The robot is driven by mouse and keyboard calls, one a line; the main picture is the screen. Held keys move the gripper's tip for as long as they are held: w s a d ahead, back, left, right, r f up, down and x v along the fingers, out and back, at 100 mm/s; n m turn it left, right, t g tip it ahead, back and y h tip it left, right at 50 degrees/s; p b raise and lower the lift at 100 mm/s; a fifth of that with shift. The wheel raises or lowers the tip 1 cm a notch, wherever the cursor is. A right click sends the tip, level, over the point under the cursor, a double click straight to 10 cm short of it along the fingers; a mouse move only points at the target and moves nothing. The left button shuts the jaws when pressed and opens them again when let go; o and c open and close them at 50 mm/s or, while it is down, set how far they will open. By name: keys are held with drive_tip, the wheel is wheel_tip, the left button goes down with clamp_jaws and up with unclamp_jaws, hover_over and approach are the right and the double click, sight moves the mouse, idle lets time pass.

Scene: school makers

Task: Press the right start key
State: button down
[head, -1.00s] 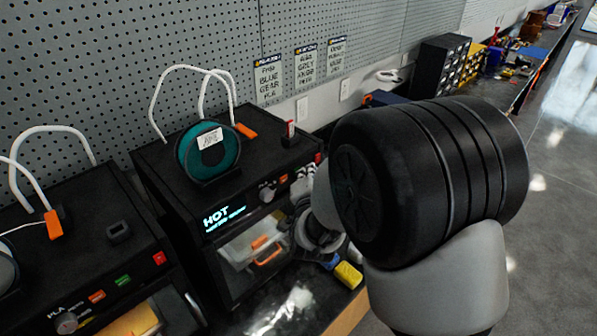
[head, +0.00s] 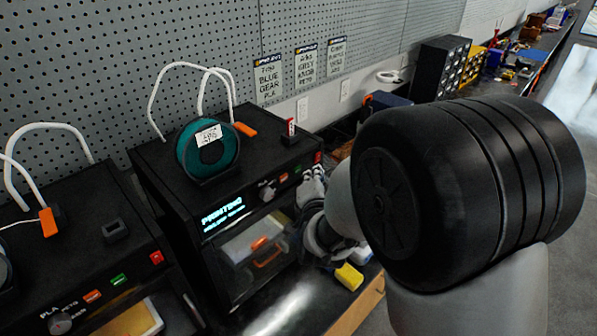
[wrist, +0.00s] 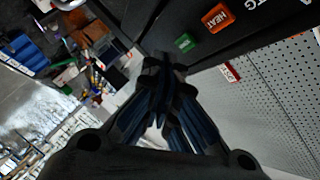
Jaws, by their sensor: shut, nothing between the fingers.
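The right printer (head: 160,190) is a black box with a teal spool (head: 222,160) on top. Its screen (head: 222,214) reads "PRINTING". In the wrist view its front panel shows a green key (wrist: 185,42) beside an orange-red key marked HEAT (wrist: 217,17). My gripper (head: 314,180) is at the right end of this panel in the head view, with its fingers together and empty. In the wrist view my gripper's tips (wrist: 165,64) are close to the green key, with a small gap showing in the picture. My arm hides part of the panel's right side in the head view.
A left printer (head: 80,235) stands beside it with its own orange, green and red keys. A yellow block (head: 349,277) lies on the bench below my gripper. A pegboard wall (head: 110,70) rises behind. Drawer cabinets (head: 440,68) stand farther along the bench.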

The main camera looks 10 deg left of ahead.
drive_tip(key=s+d+b, duration=0.1)
drive_tip(key=d, duration=0.1)
drive_tip(key=s+d+b, duration=0.1)
drive_tip(key=s+d, duration=0.1)
drive_tip(key=shift+s, duration=0.15)
idle(0.6)
drive_tip(key=s+d+n+g, duration=0.3)
drive_tip(key=s+d, duration=0.1)
drive_tip(key=s, duration=0.6)
drive_tip(key=s+d+r+n+g+h, duration=0.1)
drive_tip(key=s+d+n+g, duration=0.2)
drive_tip(key=s, duration=0.8)
drive_tip(key=s+d+n+g+h+b, duration=0.1)
drive_tip(key=s+d+n+g, duration=0.3)
drive_tip(key=s+d, duration=0.3)
drive_tip(key=s, duration=0.3)
drive_tip(key=shift+s+r, duration=0.25)
drive_tip(key=shift+s, duration=0.15)
drive_tip(key=shift+d, duration=0.1)
